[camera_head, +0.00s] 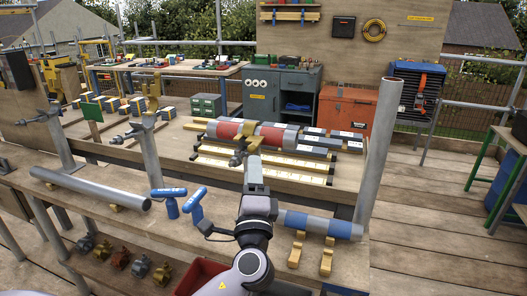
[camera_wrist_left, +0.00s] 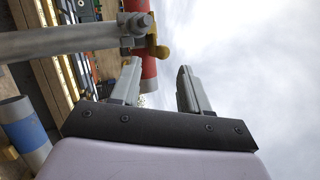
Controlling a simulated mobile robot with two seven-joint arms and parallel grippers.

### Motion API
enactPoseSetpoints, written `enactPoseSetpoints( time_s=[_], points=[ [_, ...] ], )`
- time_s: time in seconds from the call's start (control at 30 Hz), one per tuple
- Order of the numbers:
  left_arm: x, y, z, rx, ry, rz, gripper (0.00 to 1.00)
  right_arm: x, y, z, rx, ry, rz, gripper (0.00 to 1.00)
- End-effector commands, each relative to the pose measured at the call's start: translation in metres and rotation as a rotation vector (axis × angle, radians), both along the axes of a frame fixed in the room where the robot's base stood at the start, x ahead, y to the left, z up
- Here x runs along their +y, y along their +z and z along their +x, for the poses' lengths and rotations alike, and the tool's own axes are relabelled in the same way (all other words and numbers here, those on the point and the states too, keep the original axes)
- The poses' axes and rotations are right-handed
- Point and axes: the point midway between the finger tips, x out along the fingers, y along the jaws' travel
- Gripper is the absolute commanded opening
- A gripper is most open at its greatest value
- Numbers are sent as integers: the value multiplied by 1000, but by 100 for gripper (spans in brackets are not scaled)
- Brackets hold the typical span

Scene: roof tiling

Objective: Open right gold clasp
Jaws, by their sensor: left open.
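A grey metal post coupler (camera_head: 240,158) with a gold clasp (camera_head: 252,133) stands at the centre of the head view. The gold clasp also shows in the left wrist view (camera_wrist_left: 157,48), at the end of a grey pole (camera_wrist_left: 60,42). My left gripper (camera_head: 254,163) is just below the clasp in the head view. In the left wrist view its two fingers (camera_wrist_left: 160,85) are apart with nothing between them. The clasp lies ahead of the fingertips, and I see no contact.
A tall grey pipe (camera_head: 380,140) rises at right. Blue-handled tools (camera_head: 170,205) and a loose pipe (camera_head: 90,187) lie on the front bench, left of my arm.

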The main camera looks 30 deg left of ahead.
Motion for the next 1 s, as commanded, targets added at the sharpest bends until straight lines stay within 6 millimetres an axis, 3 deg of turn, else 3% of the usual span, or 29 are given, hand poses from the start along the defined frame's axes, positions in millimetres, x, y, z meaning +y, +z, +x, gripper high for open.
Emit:
enactPoseSetpoints(
  time_s=[0.5, 0.9, 1.0],
  points=[
    [33, 28, 48, -7, 8, 14, 45, 1, 19, 0, 0, 0, 1, 43],
    [38, 29, 55, -6, 7, 10, 45, 1, 19, 0, 0, 1, 2, 43],
    [38, 29, 55, -6, 7, 10, 13, 1, 19, 0, 0, 1, 2, 43]
  ],
)
